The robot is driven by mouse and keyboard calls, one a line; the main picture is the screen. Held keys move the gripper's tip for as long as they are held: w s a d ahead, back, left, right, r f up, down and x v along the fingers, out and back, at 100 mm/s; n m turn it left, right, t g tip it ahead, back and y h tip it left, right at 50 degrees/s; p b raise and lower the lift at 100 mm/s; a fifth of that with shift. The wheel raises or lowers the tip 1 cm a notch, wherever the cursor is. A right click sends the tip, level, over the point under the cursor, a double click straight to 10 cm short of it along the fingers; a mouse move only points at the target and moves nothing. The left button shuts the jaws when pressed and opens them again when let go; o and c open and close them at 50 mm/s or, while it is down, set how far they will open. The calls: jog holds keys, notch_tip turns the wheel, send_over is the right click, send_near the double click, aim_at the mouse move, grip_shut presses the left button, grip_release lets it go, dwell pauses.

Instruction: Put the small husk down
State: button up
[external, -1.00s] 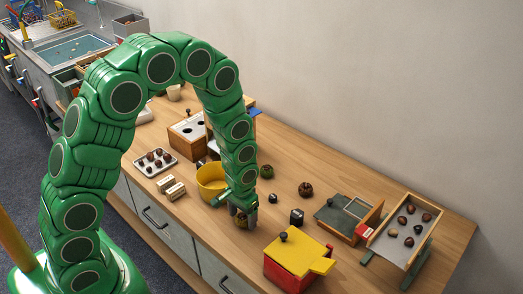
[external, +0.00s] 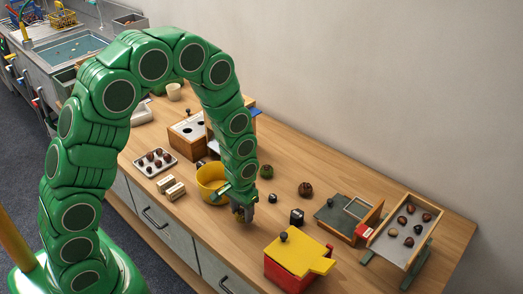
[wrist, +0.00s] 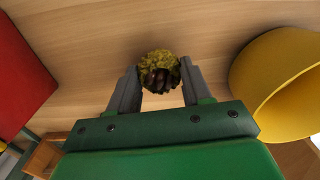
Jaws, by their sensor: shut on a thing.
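The small husk (wrist: 158,70) is a round, spiky yellow-green shell with dark brown inside, seen in the wrist view. My gripper (wrist: 160,80) is shut on it, one grey finger at each side. In the external view my gripper (external: 243,212) points down over the wooden table (external: 200,228), just right of the yellow pot. The husk is hardly visible there, hidden by my fingers. I cannot tell whether it touches the table.
The yellow pot (external: 210,176) stands close by; its rim (wrist: 255,75) is at the right in the wrist view. A red box with a yellow lid (external: 298,254) is to the front right. Dark small items (external: 296,217) and husks (external: 305,189) lie to the right. Bare wood lies before my gripper.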

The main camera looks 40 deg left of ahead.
aim_at(242, 209)
jog(key=shift+r, duration=4)
jog(key=shift+w+a+r, duration=0.2)
jog(key=shift+w+a, duration=0.05)
jog(key=shift+a, duration=0.1)
jog(key=w+a+r+m, duration=0.2)
jog(key=a+r+m, duration=0.15)
jog(key=a, duration=0.45)
jog(key=w+a+r+m, duration=0.2)
jog(key=a+r+m, duration=0.15)
jog(key=a, duration=0.35)
notch_tip(242, 209, down, 11)
jog(key=shift+s+a+n, duration=0.15)
jog(key=shift+s+n, duration=0.05)
jog(key=shift+n, duration=0.1)
jog(key=o, duration=1.1)
